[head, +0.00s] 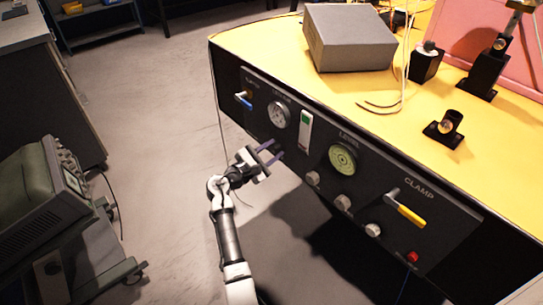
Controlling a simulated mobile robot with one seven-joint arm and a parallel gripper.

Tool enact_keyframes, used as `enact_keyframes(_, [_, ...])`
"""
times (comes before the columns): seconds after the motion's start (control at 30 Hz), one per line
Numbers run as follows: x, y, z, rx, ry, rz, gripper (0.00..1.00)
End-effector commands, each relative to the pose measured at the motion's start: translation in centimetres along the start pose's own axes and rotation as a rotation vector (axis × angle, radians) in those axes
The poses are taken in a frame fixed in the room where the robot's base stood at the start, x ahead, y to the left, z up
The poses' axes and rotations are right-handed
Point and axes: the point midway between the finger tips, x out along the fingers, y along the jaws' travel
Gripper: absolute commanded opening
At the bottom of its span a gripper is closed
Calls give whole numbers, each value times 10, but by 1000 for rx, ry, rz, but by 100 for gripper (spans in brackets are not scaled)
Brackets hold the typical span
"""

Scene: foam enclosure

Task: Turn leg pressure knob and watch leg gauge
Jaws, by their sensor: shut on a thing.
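The leg gauge (278,118), a round white dial, sits on the black front panel, left of the middle of the head view. Its needle is too small to read. My gripper (273,151) is just below the gauge, with its two purple fingers against the panel. The fingers are shut on the leg pressure knob, which they hide from view.
Right of the gauge are a white and green switch (305,130), a green level dial (342,158) and several small silver knobs. A yellow-handled clamp lever (405,211) sticks out at the right. A grey box (348,38) lies on the yellow top.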

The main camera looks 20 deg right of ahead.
Motion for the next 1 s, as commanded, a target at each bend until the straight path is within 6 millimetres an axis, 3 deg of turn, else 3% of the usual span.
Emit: enact_keyframes(1.0, [-1, -2, -7, 945, -71, 14, 11])
